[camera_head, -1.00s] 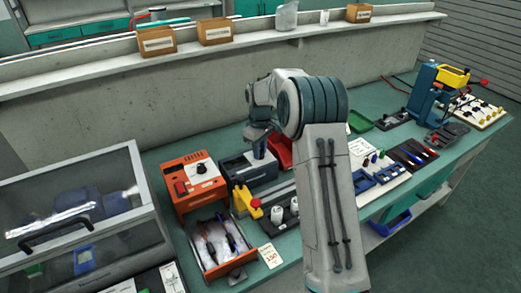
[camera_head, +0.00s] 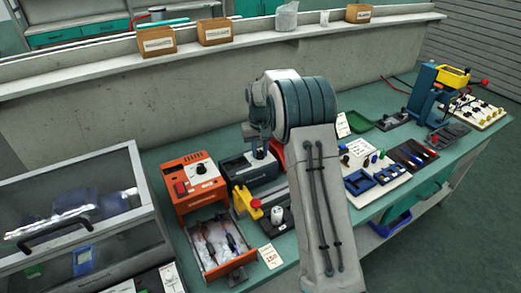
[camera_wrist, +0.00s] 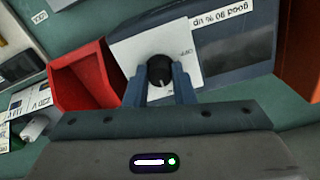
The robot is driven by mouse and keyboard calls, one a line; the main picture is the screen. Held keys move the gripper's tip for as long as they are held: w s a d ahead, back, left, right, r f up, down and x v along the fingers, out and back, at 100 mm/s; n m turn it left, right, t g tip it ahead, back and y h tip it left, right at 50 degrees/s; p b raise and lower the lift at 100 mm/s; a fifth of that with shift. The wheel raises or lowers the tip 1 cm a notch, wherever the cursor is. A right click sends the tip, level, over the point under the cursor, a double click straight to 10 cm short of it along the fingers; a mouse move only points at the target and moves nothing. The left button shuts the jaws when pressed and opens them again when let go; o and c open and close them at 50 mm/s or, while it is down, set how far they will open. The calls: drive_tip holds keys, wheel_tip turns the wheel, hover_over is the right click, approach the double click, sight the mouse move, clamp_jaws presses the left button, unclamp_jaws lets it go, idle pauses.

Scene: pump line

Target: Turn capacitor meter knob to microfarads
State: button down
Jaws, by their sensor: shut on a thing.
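The capacitor meter (camera_head: 240,170) is a dark blue-grey box on the bench, right of the orange unit. In the wrist view its white dial plate (camera_wrist: 130,50) carries a round black knob (camera_wrist: 160,69) with a pale pointer line facing down in the picture. An "OFF" mark shows at the knob's upper right; other markings are hidden or too small to read. My gripper (camera_wrist: 164,78) is shut on the knob, with one blue finger on each side. In the head view my gripper (camera_head: 261,152) is over the meter and mostly hides its dial.
An orange unit (camera_head: 197,180) with an open tool drawer (camera_head: 228,262) stands left of the meter. A red bin (camera_wrist: 80,78) sits close beside the meter. A yellow-and-red part (camera_head: 249,203) and a white cylinder (camera_head: 278,215) stand in front. A clear-lidded case (camera_head: 75,200) is at left.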

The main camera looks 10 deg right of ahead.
sight(260, 151)
drive_tip(key=shift+w+r, duration=0.1)
drive_tip(key=shift+r, duration=0.05)
drive_tip(key=c, duration=1.2)
unclamp_jaws()
wheel_tip(260, 151, up, 14)
